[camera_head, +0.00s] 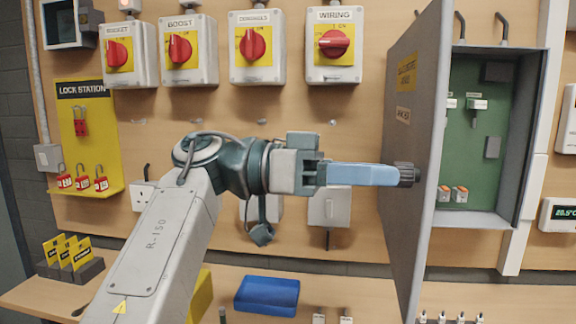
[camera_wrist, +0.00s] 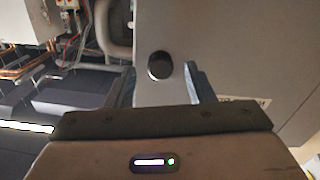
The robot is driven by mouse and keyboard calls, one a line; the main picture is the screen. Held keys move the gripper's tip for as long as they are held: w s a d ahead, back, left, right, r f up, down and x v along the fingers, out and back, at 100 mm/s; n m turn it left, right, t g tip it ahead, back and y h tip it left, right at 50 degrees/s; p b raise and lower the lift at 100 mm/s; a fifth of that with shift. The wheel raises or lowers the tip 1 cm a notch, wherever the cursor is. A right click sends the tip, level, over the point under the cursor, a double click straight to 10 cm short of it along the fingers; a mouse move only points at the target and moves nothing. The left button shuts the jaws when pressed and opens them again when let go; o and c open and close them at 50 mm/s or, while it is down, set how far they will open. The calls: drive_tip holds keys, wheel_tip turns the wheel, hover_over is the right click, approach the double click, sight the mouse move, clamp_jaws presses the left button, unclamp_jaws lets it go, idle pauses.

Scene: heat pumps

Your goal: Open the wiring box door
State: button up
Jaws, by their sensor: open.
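The grey wiring box door (camera_head: 412,100) stands swung out from the box, seen at a steep angle. Its round dark knob (camera_head: 408,174) is on the door's face, at my fingertips. My gripper (camera_head: 392,175) points right at the knob. In the wrist view the knob (camera_wrist: 160,65) shows between the two open fingers of my gripper (camera_wrist: 160,76), with gaps at its sides. Whether a finger touches it is hidden. The open box (camera_head: 475,217) shows a green panel (camera_head: 470,130) with switches and small parts inside.
Several red rotary switches, one marked WIRING (camera_head: 334,45), line the wall above my arm. A yellow lock station (camera_head: 90,140) hangs at left. A blue tray (camera_head: 267,295) sits on the bench below. Cables (camera_head: 461,28) enter the box top.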

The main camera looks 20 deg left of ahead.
drive_tip(key=a+p, duration=0.2)
drive_tip(key=a, duration=1)
drive_tip(key=shift+s+p, duration=0.3)
drive_tip(key=shift+s, duration=0.05)
